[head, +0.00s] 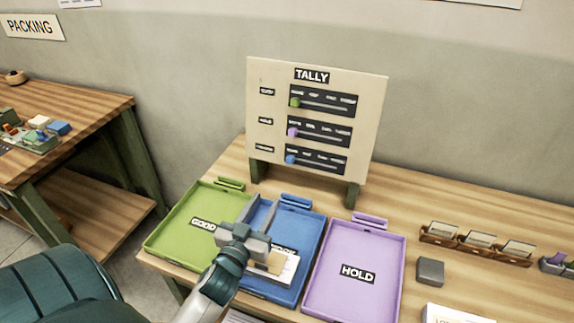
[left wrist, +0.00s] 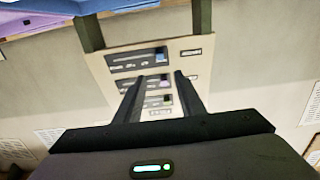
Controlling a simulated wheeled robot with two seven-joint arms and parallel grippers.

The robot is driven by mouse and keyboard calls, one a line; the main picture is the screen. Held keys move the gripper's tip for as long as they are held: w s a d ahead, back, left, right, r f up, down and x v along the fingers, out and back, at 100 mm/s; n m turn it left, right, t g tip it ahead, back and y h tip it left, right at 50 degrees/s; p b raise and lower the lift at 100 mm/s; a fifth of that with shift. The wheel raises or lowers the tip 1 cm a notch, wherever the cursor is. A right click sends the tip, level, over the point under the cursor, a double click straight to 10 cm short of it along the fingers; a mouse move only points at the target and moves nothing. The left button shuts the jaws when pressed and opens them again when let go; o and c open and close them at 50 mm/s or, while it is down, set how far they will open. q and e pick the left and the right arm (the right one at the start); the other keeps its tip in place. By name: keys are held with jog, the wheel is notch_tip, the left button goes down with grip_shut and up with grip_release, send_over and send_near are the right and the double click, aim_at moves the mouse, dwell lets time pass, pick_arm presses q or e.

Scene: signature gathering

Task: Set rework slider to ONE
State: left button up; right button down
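The cream TALLY board (head: 258,185) stands upright behind the trays, with three dark slider tracks. The lowest track has a blue knob (head: 291,159) at its left end; its row label is too small to read surely. The green knob (head: 295,102) and purple knob (head: 292,132) are also at their left ends. My left gripper (head: 262,226) hangs above the blue tray (head: 312,240), in front of and below the board, apart from it. In the left wrist view its fingers (left wrist: 159,77) are spread and empty, and the board appears upside down with the blue knob (left wrist: 160,58) beyond them. My right gripper is not seen.
A green GOOD tray (head: 170,235) and a purple HOLD tray (head: 380,250) flank the blue tray, which holds a pale card (head: 288,268). Wooden card holders (head: 440,236) and a grey block (head: 430,271) lie at right.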

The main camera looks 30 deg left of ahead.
aim_at(289, 162)
pick_arm(q)
jog(key=p+x, duration=0.4)
jog(key=x, duration=1.1)
jog(key=shift+w+r, duration=0.1)
jog(key=shift+w, duration=0.35)
jog(key=shift+w+a, duration=0.15)
jog(key=shift+w, duration=0.55)
grip_shut()
